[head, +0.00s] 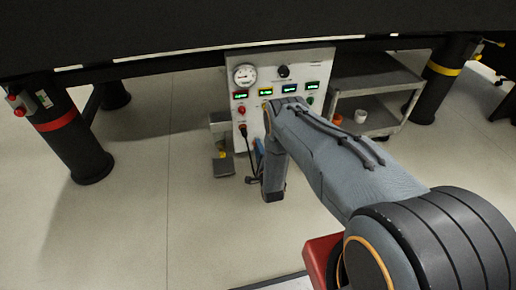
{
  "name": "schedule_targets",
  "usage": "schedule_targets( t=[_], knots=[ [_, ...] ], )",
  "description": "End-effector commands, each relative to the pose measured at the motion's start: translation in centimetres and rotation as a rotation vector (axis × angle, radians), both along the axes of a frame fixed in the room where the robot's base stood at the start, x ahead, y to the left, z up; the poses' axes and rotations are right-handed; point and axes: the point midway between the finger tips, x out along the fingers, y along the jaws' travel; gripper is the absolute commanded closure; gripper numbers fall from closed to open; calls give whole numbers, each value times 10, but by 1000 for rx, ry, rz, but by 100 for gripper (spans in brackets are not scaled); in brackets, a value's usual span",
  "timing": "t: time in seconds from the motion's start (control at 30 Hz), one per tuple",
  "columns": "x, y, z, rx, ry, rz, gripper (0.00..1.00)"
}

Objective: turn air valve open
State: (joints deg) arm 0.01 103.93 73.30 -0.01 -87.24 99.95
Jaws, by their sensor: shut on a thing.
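A white instrument panel (255,82) stands upright under the dark bench top. My arm reaches in from the lower right and bends down in front of the panel. My gripper (254,179) is at the low end of the wrist and mostly hidden by it. The contact and the handle's exact angle are hidden.
The panel has a round gauge (244,75), a black knob (284,71) and green displays. A black cable (247,142) hangs in front. A grey cart (372,85) with a white cup (361,116) stands right. A table leg (76,147) stands left; open floor lies between.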

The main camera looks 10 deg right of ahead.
Motion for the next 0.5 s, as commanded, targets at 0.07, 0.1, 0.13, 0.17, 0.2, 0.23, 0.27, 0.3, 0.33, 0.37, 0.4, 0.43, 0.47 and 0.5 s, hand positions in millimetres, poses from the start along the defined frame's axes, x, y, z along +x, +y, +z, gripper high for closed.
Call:
schedule_targets(
  t=[0.07,0.1,0.13,0.17,0.2,0.23,0.27,0.3,0.33,0.37,0.4,0.43,0.47,0.5],
  knots=[
    [-1,0,-1,17,2,-1,96],
    [-1,0,-1,24,2,-1,96],
    [-1,0,-1,28,2,-1,96],
    [-1,0,-1,31,2,-1,96],
    [-1,0,-1,34,2,-1,96],
    [-1,0,-1,36,2,-1,96],
    [-1,0,-1,37,2,-1,96],
    [-1,0,-1,38,2,-1,96],
    [-1,0,-1,38,2,-1,96],
    [-1,0,-1,38,2,-1,96],
    [-1,0,-1,38,2,-1,96],
    [-1,0,-1,38,2,-1,96],
    [-1,0,-1,38,2,-1,96],
    [-1,0,-1,38,2,-1,96]
  ],
)
